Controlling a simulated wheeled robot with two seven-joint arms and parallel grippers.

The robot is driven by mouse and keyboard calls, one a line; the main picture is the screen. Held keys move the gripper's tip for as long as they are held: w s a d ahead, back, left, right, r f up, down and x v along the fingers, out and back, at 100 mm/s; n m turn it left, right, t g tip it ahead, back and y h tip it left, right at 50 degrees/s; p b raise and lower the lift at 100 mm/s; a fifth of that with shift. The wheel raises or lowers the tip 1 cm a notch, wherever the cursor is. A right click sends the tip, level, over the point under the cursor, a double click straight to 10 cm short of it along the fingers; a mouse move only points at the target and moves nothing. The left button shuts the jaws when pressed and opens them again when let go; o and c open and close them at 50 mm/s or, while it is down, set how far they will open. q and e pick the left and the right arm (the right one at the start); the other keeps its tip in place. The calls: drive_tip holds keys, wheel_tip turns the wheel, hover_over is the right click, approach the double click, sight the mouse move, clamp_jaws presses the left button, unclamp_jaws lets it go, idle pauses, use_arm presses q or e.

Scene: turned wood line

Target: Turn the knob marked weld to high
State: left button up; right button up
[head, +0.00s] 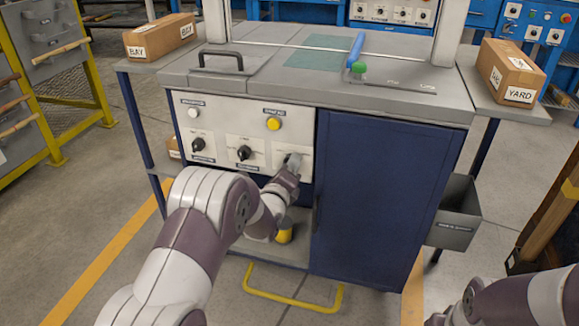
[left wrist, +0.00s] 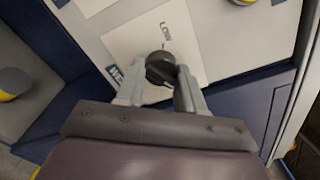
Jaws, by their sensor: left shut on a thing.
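The control panel (head: 240,115) on the front of the blue workbench carries three dark knobs in a row on white plates. My left gripper (head: 293,163) is at the rightmost knob, which it mostly hides in the head view. In the left wrist view that knob (left wrist: 160,67) is black and round, and my left gripper (left wrist: 158,84) has a finger on either side of it, shut on it. My right gripper is not clearly seen; part of my right arm shows at lower right.
The left knob (head: 198,144) and middle knob (head: 244,153) sit beside it. A yellow button (head: 273,124) is above, and a white one (head: 193,113) at upper left. A blue cabinet door (head: 375,195) is right of the panel. A yellow floor rail (head: 293,301) lies below.

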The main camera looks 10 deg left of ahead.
use_arm(q)
drive_tip(key=shift+f, duration=0.1)
idle(0.3)
drive_tip(key=o, duration=1)
drive_tip(key=shift+o, duration=0.2)
drive_tip(key=s+p, duration=0.4)
drive_tip(key=s, duration=0.8)
drive_tip(key=shift+s+a+p, duration=0.15)
drive_tip(key=shift+s+p, duration=0.15)
drive_tip(key=shift+s, duration=0.1)
